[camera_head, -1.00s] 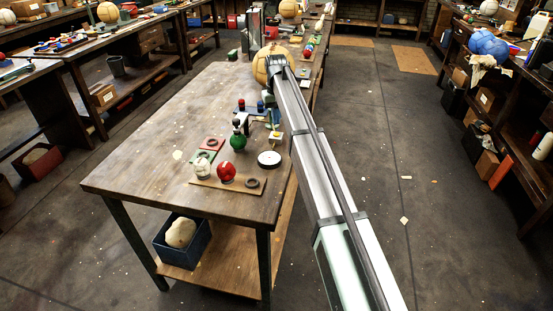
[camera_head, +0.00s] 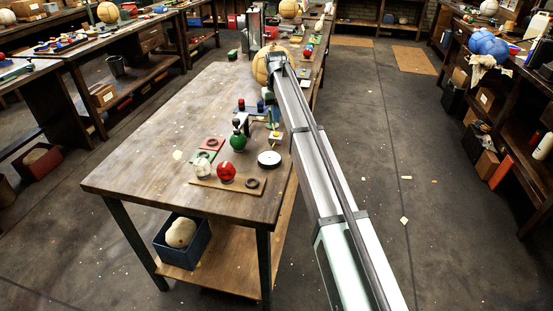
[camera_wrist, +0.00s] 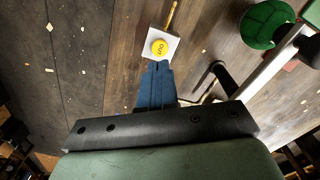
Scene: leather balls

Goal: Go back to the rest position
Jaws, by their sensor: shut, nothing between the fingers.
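My gripper shows in the wrist view (camera_wrist: 156,72) as blue fingers shut together, with nothing between them. Their tips are close beside a small white block with a yellow button (camera_wrist: 160,46) marked with letters; I cannot tell whether they touch it. In the head view the block (camera_head: 274,135) sits near the right edge of the wooden table (camera_head: 130,165). My gripper is small and partly hidden there, just behind the block.
A green ball (camera_head: 238,142) stands by a dark-topped stand. The table's left half is clear.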

